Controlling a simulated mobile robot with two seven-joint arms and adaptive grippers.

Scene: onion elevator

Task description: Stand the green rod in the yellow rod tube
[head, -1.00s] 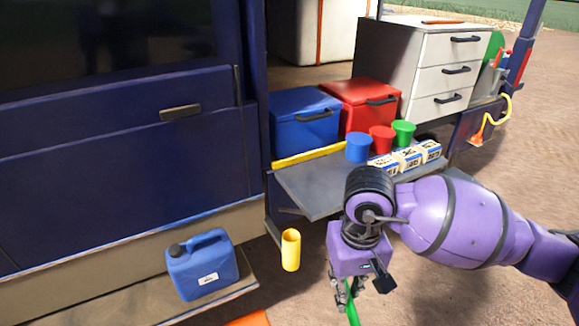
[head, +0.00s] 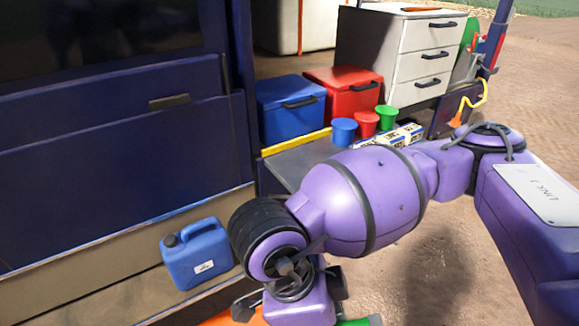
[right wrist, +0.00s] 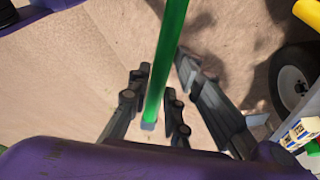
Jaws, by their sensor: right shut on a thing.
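The green rod (right wrist: 168,60) runs up through the jaws of my right gripper (right wrist: 163,80) in the right wrist view. The jaws are shut on it, and its lower end shows between the fingers. In the head view a green piece (head: 358,321), apparently the rod, shows at the bottom edge beside my purple wrist. The fingers are mostly out of that view. A yellow cylinder (right wrist: 307,12), apparently the yellow rod tube, is cut off at the top right of the right wrist view, apart from the rod. In the head view my right arm hides the tube. My left gripper is not in view.
A blue jerrycan (head: 196,254) stands on the vehicle's step, left of my wrist. The grey shelf (head: 285,168) behind my arm carries blue (head: 343,130), red (head: 365,123) and green (head: 386,116) cups and a patterned box (head: 402,135). An orange item (head: 216,319) lies low in front.

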